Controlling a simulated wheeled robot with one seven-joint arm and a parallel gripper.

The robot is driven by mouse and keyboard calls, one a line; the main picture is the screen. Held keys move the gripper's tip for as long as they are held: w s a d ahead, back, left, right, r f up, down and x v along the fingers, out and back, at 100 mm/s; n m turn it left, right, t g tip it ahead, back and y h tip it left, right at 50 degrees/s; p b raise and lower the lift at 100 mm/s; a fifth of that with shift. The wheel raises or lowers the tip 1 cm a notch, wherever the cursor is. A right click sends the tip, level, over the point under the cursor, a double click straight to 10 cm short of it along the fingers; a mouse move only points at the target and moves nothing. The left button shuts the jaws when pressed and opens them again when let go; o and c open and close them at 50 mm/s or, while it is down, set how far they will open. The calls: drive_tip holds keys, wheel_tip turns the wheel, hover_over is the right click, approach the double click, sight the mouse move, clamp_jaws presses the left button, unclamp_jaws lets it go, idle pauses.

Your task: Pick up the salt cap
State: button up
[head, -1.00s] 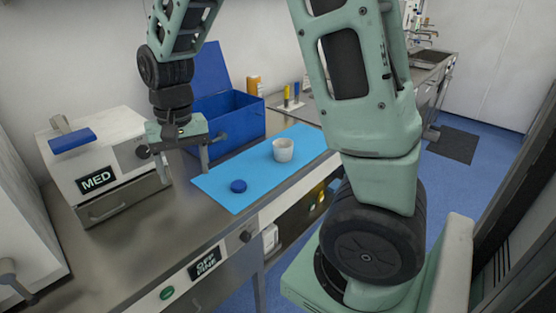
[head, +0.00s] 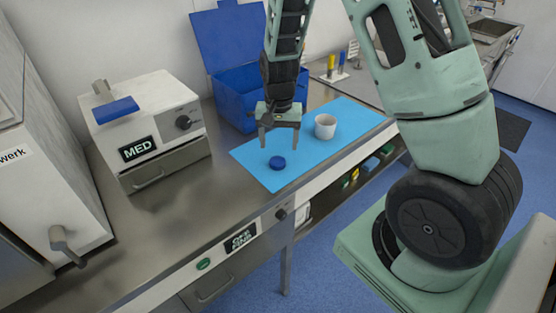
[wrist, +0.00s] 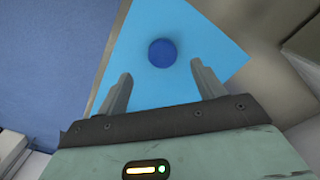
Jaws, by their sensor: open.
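The salt cap is a small round blue cap (head: 277,162) lying on the light blue mat (head: 318,152), near the mat's left end. My gripper (head: 278,146) is open and empty, pointing down above the mat just behind the cap. In the wrist view the cap (wrist: 162,53) appears beyond the two fingertips (wrist: 160,70), roughly centred between them. It is not between the fingers. A white cup (head: 325,127) stands upright on the mat, to the right of the cap and apart from it.
A blue open-lidded box (head: 240,95) stands behind the mat, close to my gripper. A white MED machine (head: 148,125) stands to the left. The steel counter (head: 205,190) is bare between machine and mat. Yellow and blue items (head: 336,66) stand at the back.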

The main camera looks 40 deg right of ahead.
sight(277, 161)
drive_tip(key=shift+w+f+p, duration=0.2)
drive_tip(key=shift+f+p, duration=0.65)
drive_tip(key=shift+f, duration=2.35)
drive_tip(key=shift+a, duration=0.1)
drive_tip(key=c, duration=1)
